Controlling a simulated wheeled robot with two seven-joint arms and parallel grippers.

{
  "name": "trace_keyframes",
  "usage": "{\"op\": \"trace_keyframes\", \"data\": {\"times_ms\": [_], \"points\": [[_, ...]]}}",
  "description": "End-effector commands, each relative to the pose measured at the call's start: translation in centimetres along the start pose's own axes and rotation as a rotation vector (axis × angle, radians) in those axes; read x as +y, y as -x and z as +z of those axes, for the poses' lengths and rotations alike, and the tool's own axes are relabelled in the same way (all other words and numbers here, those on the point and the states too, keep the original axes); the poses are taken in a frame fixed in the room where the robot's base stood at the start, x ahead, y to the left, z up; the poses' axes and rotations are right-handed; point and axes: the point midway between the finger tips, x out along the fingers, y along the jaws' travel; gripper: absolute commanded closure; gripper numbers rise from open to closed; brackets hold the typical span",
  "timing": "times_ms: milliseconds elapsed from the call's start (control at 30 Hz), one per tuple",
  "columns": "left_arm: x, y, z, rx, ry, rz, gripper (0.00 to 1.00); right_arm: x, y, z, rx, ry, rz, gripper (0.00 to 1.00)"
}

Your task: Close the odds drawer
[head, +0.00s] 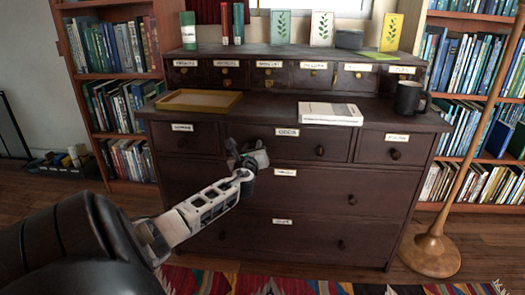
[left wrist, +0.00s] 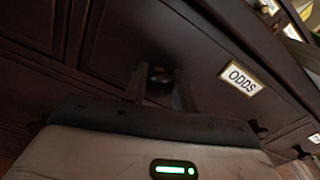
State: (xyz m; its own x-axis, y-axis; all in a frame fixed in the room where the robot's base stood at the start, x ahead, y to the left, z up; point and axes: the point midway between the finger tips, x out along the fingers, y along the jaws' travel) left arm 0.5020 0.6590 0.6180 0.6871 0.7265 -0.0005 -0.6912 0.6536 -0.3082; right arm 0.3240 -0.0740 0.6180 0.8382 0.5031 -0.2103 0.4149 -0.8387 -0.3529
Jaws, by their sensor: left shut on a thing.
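The odds drawer (head: 290,145) is the wide dark wooden drawer in the middle of the chest's upper row. Its white label reads ODDS, and the drawer front (left wrist: 205,45) fills much of the left wrist view. It looks flush or nearly flush with its neighbours; any small gap is too dark to tell. My left gripper (head: 250,160) is at the left part of this drawer front. In the left wrist view its two fingers stand on either side of a round knob (left wrist: 160,72), shut on it. The drawer's right knob (head: 320,151) is free. My right gripper is in neither view.
On the chest top are a yellow-brown tray (head: 200,101), a white book (head: 330,114) and a dark mug (head: 409,98). Labelled small drawers line the back. Bookshelves flank the chest, and a wooden stand (head: 430,252) is at the right. A patterned rug (head: 300,285) lies in front.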

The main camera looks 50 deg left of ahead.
Motion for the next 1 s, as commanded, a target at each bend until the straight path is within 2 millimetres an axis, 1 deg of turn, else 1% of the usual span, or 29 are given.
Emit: {"op": "trace_keyframes", "data": {"times_ms": [33, 167, 200, 233, 267, 867, 1000], "points": [[-0.1, -0.2, 0.4, -0.004, 0.002, -0.005, 1.00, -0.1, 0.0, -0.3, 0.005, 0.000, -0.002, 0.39], [-0.2, -0.2, 0.5, -0.005, 0.003, -0.006, 1.00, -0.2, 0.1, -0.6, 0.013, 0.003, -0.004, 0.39], [-0.2, -0.2, 0.5, -0.005, 0.003, -0.006, 0.64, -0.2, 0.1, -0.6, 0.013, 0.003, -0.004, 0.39], [-0.2, -0.2, 0.5, -0.006, 0.003, -0.006, 0.56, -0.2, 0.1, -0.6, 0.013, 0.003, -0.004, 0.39], [-0.2, -0.2, 0.5, -0.006, 0.003, -0.006, 0.51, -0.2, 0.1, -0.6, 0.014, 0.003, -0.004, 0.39], [0.4, -0.2, 0.6, -0.009, 0.001, 0.010, 0.51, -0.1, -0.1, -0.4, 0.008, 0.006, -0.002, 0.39], [0.1, 0.8, 0.6, -0.005, -0.002, 0.004, 0.51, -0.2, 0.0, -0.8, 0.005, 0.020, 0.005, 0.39]]}}
